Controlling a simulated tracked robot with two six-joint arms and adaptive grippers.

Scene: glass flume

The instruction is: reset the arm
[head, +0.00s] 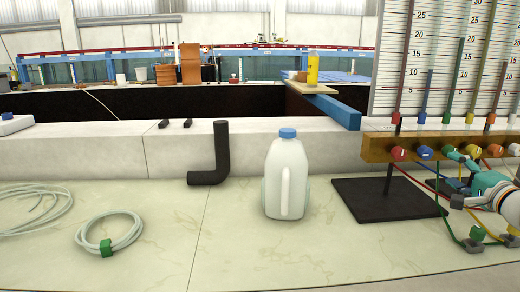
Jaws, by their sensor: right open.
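My right gripper (459,181) is at the right edge. Its arm comes in from the right, and its jaws are open with nothing seen between them. It is in front of the wooden manifold block (376,149) with coloured knobs, close to the hoses; I cannot tell whether it touches them. My left gripper is not in view.
A white jug (287,178) with a blue cap stands mid-bench. A black elbow pipe (221,150) is behind it to the left. A clear hose coil (110,234) lies front left. The manometer board (432,60) stands back right over a black base plate (386,200). The front middle bench is clear.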

